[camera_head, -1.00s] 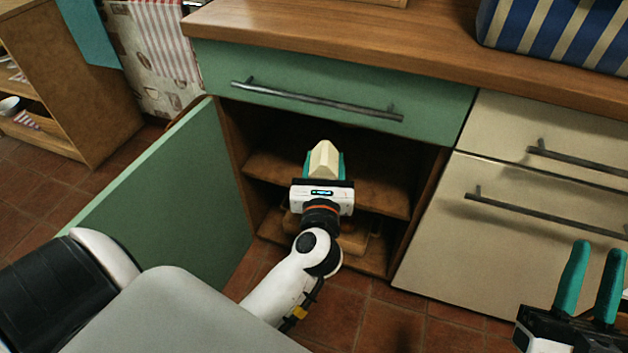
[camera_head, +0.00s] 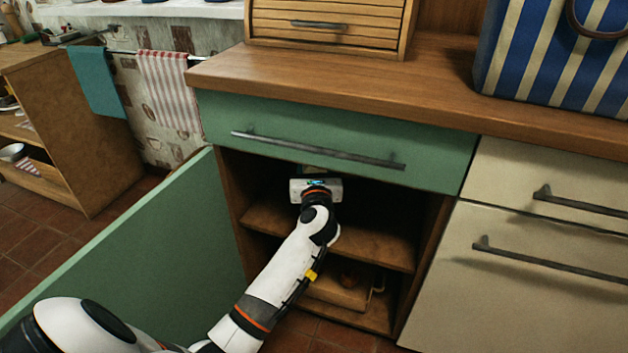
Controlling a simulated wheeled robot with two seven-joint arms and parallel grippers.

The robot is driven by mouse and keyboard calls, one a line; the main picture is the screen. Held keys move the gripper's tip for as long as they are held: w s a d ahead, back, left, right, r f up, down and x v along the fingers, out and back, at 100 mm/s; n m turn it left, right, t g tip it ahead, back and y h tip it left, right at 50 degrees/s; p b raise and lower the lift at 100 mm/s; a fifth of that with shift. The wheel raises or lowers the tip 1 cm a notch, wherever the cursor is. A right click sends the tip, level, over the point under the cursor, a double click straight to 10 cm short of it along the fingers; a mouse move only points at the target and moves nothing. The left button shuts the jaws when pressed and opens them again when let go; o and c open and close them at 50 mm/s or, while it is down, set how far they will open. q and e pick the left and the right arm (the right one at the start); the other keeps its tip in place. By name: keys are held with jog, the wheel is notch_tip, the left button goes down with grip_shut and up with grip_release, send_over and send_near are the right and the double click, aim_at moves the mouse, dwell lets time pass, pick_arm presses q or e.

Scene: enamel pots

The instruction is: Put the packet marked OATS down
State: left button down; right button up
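My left gripper (camera_head: 316,188) is inside the open green cabinet, above its middle shelf (camera_head: 370,246) and under the drawer. Only the white back of its body shows. Its fingers are hidden behind that body, so I cannot see whether they are open or shut. The cream packet is hidden from view too, and no marking on it can be read. My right gripper is out of view.
The green cabinet door (camera_head: 140,250) stands open at left. The green drawer (camera_head: 330,130) is shut above the opening. A wooden board or box (camera_head: 340,290) lies on the bottom shelf. A striped bag (camera_head: 550,55) and a bread box (camera_head: 325,25) stand on the worktop.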

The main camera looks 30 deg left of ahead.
pick_arm(q)
jog(key=f, duration=0.1)
jog(key=f+b, duration=0.2)
jog(key=shift+w+a+f, duration=0.2)
jog(key=shift+w+a, duration=0.1)
jog(key=shift+w, duration=0.1)
jog(key=shift+f, duration=0.1)
jog(key=c, duration=0.6)
grip_release()
jog(key=shift+f, duration=0.1)
